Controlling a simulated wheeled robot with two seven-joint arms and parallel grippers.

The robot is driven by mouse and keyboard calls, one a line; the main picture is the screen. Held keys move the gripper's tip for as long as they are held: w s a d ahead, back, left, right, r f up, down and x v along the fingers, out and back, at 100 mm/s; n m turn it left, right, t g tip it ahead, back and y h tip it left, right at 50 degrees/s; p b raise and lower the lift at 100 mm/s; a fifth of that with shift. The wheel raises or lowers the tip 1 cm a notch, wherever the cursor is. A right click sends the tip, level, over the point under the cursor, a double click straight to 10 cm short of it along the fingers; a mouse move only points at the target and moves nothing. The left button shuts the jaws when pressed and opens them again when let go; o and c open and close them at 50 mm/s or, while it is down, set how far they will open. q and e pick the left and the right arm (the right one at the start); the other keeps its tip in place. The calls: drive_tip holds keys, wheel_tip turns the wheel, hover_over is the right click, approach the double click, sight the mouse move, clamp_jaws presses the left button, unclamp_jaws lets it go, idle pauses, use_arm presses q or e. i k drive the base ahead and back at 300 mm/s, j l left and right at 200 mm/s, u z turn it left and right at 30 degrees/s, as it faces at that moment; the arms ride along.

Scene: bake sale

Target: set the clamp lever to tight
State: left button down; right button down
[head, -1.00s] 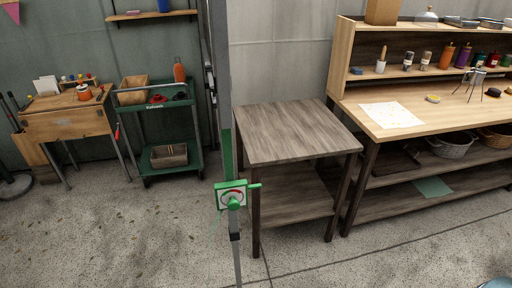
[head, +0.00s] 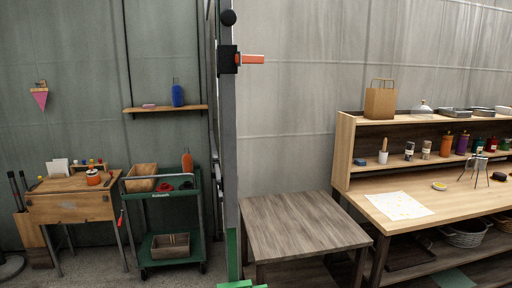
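A tall grey pole (head: 230,150) stands upright near the middle of the head view. High on it is a black clamp (head: 229,60) with an orange lever (head: 252,59) that sticks out level to the right. I cannot read any tight or loose marking on the black clamp. Neither of my grippers is in view.
A grey wooden table (head: 300,225) stands just right of the pole. Further right is a workbench (head: 440,198) with jars and a paper bag (head: 380,100). A green cart (head: 165,215) and a wooden desk (head: 70,205) stand at the left.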

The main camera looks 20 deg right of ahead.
sight(240, 59)
drive_tip(key=i+l+u, duration=0.15)
drive_tip(key=l, duration=0.2)
drive_tip(key=i+l+u, duration=0.3)
drive_tip(key=l, duration=0.4)
drive_tip(key=i+l+u, duration=0.15)
drive_tip(key=l, duration=0.25)
drive_tip(key=i+l+u, duration=0.2)
drive_tip(key=l, duration=0.2)
